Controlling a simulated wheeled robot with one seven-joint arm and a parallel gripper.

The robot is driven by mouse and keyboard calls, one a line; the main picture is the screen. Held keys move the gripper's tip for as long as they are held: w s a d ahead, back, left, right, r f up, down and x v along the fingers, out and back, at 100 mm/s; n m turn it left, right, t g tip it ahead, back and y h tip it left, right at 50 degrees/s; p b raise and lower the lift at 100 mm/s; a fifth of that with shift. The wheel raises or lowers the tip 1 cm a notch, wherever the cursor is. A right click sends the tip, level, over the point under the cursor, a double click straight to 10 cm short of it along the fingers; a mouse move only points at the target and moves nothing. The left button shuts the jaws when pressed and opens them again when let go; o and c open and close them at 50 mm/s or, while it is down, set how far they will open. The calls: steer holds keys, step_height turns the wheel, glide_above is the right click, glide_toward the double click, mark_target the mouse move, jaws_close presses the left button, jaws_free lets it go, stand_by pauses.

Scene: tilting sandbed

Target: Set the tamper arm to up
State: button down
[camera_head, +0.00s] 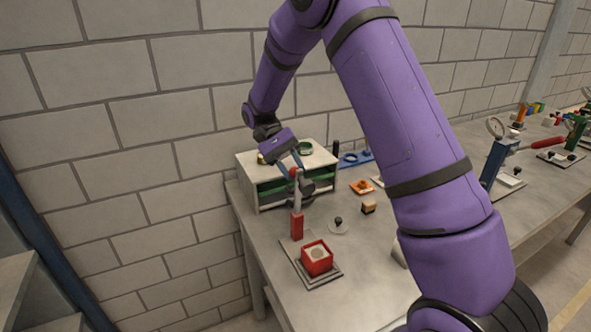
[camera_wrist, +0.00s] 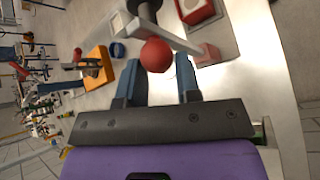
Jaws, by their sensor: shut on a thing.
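The tamper has a red post (camera_head: 297,227) and a pale metal arm (camera_head: 298,195), which stands steeply raised above the post in the head view. A red ball knob (camera_head: 293,173) is at the arm's upper end. My gripper (camera_head: 291,163) is shut on this knob; in the wrist view the red knob (camera_wrist: 155,55) sits between the two blue-grey fingertips (camera_wrist: 160,65). The grey tamper head (camera_head: 321,182) sticks out to the right of the arm, clear of the red sand box (camera_head: 317,258) below. The fingers partly hide the arm's tip.
A white shelf unit (camera_head: 248,181) with green contents stands close behind my gripper. A small black-knobbed disc (camera_head: 338,225), a wooden block (camera_head: 369,207) and an orange tray (camera_head: 362,187) lie to the right. A blue gauge press (camera_head: 496,158) stands further right. The brick wall is behind.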

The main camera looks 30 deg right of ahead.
steer(key=shift+w+a+f, duration=0.1)
steer(key=shift+a+f, duration=0.3)
steer(key=shift+a, duration=0.1)
steer(key=c, duration=1.1)
jaws_free()
steer(key=shift+o, duration=1.4)
steer(key=shift+w+a, duration=0.1)
steer(key=shift+a, duration=0.1)
steer(key=shift+d+r, duration=0.1)
steer(key=shift+d, duration=0.05)
steer(key=shift+d, duration=0.15)
steer(key=v, duration=1.1)
